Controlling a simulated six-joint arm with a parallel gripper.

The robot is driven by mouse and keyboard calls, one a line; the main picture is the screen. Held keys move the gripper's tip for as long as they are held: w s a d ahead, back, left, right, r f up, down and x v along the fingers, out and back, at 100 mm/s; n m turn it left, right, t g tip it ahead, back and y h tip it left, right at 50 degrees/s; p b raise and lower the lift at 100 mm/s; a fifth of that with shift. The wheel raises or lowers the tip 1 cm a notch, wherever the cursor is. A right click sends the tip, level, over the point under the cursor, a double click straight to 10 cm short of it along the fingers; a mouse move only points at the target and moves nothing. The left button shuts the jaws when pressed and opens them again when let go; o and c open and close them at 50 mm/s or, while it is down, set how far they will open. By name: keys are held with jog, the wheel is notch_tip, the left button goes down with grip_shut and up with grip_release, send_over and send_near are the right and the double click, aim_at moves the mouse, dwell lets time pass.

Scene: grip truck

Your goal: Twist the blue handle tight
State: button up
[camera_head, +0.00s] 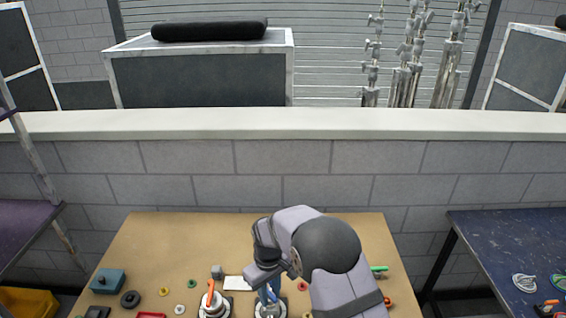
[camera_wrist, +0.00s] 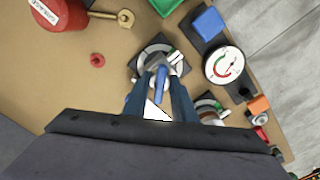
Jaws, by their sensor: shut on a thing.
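The blue handle (camera_wrist: 161,82) stands on a round metal fitting (camera_wrist: 147,56) with a dark square base, in the upper middle of the wrist view. My gripper (camera_wrist: 162,76) is shut on the handle, with one dark blue finger on each side of it. In the head view the handle (camera_head: 271,295) shows at the bottom edge, partly hidden under my gripper (camera_head: 266,289). Its fitting (camera_head: 270,309) is cut off by the frame there. I cannot tell how far the handle is turned.
A similar fitting with an orange handle (camera_head: 211,294) stands just left. A blue box (camera_head: 108,281), small rings and a white card (camera_head: 237,283) lie on the tan table (camera_head: 165,240). The wrist view shows a gauge (camera_wrist: 223,65) and a red can (camera_wrist: 58,14) nearby.

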jog(key=shift+m, duration=2.2)
jog(key=shift+p, duration=0.3)
jog(key=shift+m, duration=2.3)
jog(key=shift+m+p, duration=0.35)
jog(key=shift+m, duration=0.75)
